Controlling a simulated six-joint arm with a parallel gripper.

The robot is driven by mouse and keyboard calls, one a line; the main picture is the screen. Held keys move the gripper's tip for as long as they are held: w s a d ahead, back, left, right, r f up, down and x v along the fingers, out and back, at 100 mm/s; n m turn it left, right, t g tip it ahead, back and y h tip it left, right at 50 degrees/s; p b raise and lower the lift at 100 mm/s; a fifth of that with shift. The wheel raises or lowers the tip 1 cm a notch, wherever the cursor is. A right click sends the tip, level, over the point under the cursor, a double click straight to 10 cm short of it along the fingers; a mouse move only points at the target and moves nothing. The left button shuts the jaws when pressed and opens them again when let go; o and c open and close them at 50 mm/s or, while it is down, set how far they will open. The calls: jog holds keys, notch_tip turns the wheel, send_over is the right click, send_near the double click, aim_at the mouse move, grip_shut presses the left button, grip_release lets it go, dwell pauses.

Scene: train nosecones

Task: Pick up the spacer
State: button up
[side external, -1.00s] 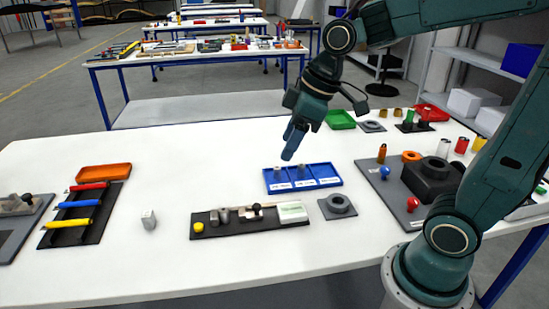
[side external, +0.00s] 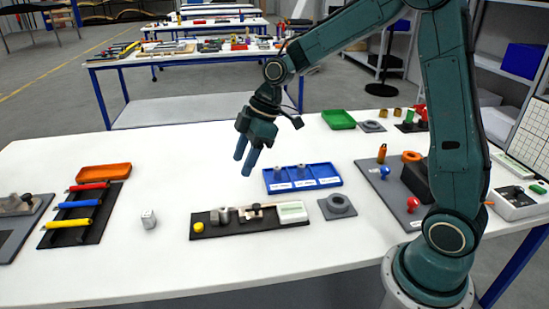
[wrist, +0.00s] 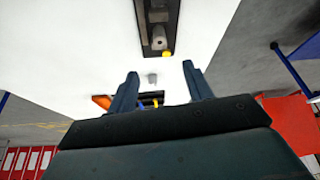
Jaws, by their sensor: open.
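No part is legibly marked as the spacer. A small light grey block (side external: 149,219) stands alone on the white table, left of the black fixture; in the wrist view a small grey piece (wrist: 152,78) shows between my fingertips, farther off. Other grey candidates are the pieces in the blue tray (side external: 328,183) and a grey ring on a square plate (side external: 338,204). My gripper (side external: 244,164) is open and empty, in the air above the table, up and right of the lone block. Its two fingers also show in the wrist view (wrist: 160,73).
The black fixture (side external: 240,232) carries a yellow knob and grey parts. At left are a rack with red, blue and yellow cylinders (side external: 78,206) and an orange tray (side external: 104,172). A grey board with colored knobs (side external: 395,207) lies at right. Bare table surrounds the lone block.

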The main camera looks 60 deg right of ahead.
jog(key=shift+f, duration=0.1)
send_over(223, 209)
jog(key=s+d, duration=0.2)
jog(key=shift+w+d+f, duration=0.1)
jog(key=shift+f, duration=1.8)
jog(key=shift+w+d+f, duration=0.1)
jog(key=shift+f, duration=1.8)
jog(key=shift+x, duration=2.6)
jog(key=shift+c, duration=0.4)
grip_shut()
jog(key=shift+r, duration=0.15)
notch_tip(223, 209, up, 20)
